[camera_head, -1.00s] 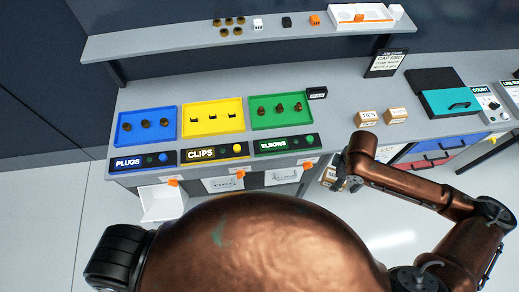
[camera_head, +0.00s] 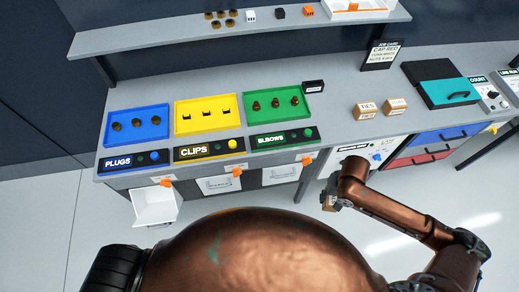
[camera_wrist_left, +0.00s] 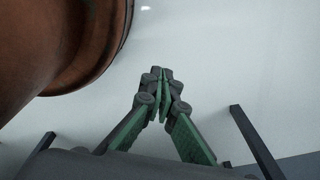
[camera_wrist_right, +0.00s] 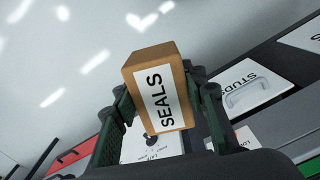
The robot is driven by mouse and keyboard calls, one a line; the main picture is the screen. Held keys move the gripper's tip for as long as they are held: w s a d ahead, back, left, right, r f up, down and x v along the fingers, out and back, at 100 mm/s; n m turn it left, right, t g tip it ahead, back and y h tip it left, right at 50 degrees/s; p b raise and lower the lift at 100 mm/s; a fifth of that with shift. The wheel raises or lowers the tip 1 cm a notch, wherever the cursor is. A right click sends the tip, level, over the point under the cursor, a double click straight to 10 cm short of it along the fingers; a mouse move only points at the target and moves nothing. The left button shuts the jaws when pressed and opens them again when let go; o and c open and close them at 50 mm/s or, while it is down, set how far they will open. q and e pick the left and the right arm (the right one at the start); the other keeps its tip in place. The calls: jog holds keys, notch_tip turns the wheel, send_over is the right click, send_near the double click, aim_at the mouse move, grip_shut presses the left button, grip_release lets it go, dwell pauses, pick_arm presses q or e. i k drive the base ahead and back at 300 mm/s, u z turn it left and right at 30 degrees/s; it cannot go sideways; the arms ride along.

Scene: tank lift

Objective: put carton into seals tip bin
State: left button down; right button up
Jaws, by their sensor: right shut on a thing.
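The brown carton (camera_wrist_right: 160,88) with a white SEALS label is between the fingers of my right gripper (camera_wrist_right: 165,95), which is shut on it. In the head view, the carton (camera_head: 327,202) is partly hidden behind my right gripper (camera_head: 338,198), held in front of the bench below its top. A white tip bin (camera_head: 155,207) hangs tilted open under the bench at the far left; I cannot read a label on it. Nothing shows inside it. My left gripper (camera_wrist_left: 161,80) is shut and empty over the floor, outside the head view.
Other bin fronts (camera_head: 219,184) are closed under the bench, with orange latches above. A STUD-labelled front (camera_wrist_right: 245,85) is near the carton in the right wrist view. Blue, yellow and green trays (camera_head: 208,117) and two small cartons (camera_head: 367,110) stand on top. Floor in front is clear.

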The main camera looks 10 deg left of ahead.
aim_at(169, 200)
jog(key=k, duration=0.35)
jog(key=z, duration=2.6)
jog(key=k, duration=2.85)
jog(key=u, duration=2.45)
jog(key=i, duration=0.5)
jog(key=u, duration=0.05)
